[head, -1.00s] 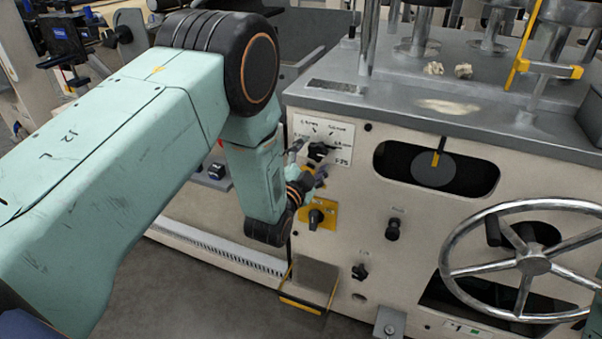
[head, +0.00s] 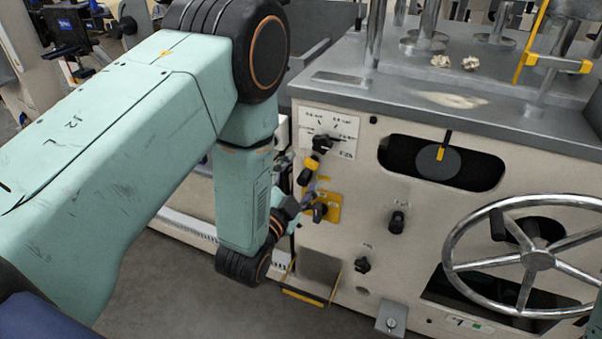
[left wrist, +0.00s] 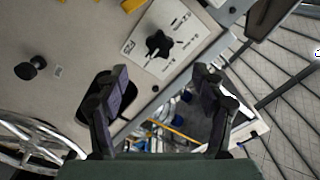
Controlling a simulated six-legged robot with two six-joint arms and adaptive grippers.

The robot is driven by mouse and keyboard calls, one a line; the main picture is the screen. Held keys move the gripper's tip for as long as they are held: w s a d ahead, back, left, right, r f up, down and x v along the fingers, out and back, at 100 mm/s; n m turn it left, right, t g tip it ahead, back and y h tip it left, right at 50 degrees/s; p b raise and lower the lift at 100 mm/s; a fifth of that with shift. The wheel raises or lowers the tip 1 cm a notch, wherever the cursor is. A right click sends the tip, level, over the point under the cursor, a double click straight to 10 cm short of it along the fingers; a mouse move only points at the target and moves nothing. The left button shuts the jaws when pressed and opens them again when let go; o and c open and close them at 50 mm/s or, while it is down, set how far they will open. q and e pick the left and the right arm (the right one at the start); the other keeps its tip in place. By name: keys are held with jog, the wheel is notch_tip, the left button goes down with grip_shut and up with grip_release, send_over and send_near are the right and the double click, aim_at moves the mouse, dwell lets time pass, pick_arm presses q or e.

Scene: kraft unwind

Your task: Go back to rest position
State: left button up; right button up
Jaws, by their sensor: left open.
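My left gripper (head: 312,176) is at the front of the cream machine, just below a white dial plate (head: 345,126) with a black selector knob (head: 322,144). In the left wrist view the gripper (left wrist: 160,76) is open, with nothing between its two dark fingers. The knob (left wrist: 158,46) shows beyond the fingertips, apart from them in that view. In the head view the fingers are small and partly merge with the dark parts behind. My right gripper is in neither view.
A yellow switch plate (head: 334,208) is close beside my left wrist. A large handwheel (head: 538,259) stands out from the machine front at right. Grey floor (head: 185,285) is open below my arm.

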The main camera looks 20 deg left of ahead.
pick_arm(q)
jog(key=s+a+f+n+g, duration=0.2)
jog(key=s+f+n+g, duration=0.65)
jog(key=s+f, duration=0.7)
jog(key=s+f+n+g, duration=0.1)
jog(key=s+f+g, duration=0.2)
jog(key=s, duration=0.7)
jog(key=s+f+n+g, duration=0.1)
jog(key=s+f+g, duration=0.2)
jog(key=s+g, duration=0.3)
jog(key=s, duration=0.4)
jog(key=shift+s+a+y, duration=0.2)
jog(key=shift+a+y, duration=0.05)
jog(key=shift+y, duration=0.05)
jog(key=shift+f+g, duration=0.1)
jog(key=shift+g, duration=0.15)
jog(key=shift+c, duration=0.3)
